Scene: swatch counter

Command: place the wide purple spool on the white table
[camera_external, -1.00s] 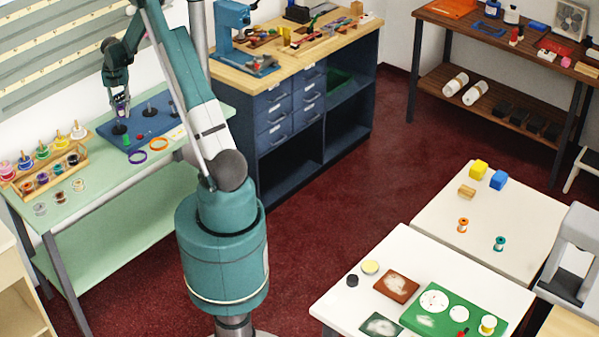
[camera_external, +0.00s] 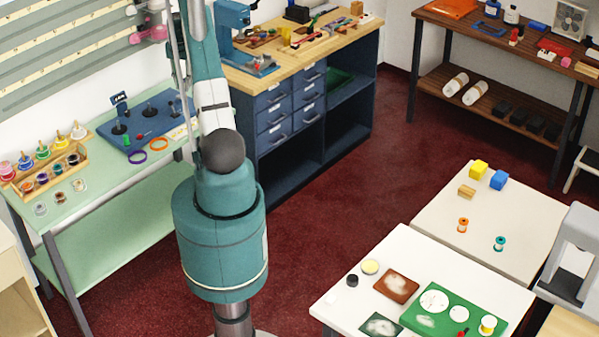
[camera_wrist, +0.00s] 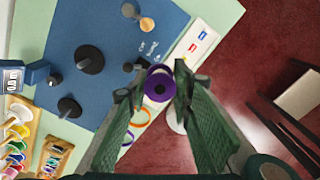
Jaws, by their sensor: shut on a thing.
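The wide purple spool (camera_wrist: 159,84) is held between the fingertips of my gripper (camera_wrist: 157,82) in the wrist view, seen end-on with a dark centre. It is raised over the edge of the mint table (camera_external: 90,215). Two white tables stand at the lower right of the external view: a front one (camera_external: 420,252) and a back one (camera_external: 530,232). I cannot tell which is the task's white table.
The back table holds an orange spool (camera_external: 462,225), a teal spool (camera_external: 499,243) and blocks. The front table holds a green board (camera_external: 455,300), dark plates and small pots. A blue board (camera_external: 145,140) with posts lies on the mint table. Dark red floor separates the tables.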

